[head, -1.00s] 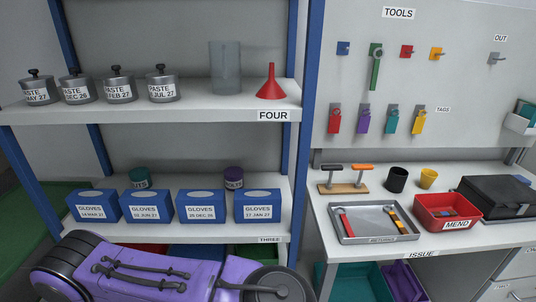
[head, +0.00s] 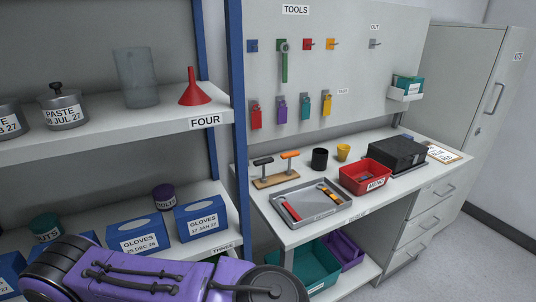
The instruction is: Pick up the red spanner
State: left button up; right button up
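The red spanner (head: 291,210) lies in the left part of a grey metal tray (head: 315,212) on the white workbench. Its handle is red, and its other end looks pale grey. A yellow-orange spanner (head: 329,192) lies in the right part of the same tray, apart from the red one. A green spanner (head: 284,65) hangs on the tool board above. Neither of my grippers shows in the head view. A purple and black link of my own arm crosses the lower left.
Behind the tray stand a wooden stand (head: 275,181) with two handled tools, a black cup (head: 320,159) and a yellow cup (head: 343,152). A red MEND bin (head: 365,180) and a black case (head: 397,152) stand right. Blue shelf posts (head: 237,120) rise left of the bench.

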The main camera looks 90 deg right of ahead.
aim_at(293, 212)
jog(key=z, duration=2.45)
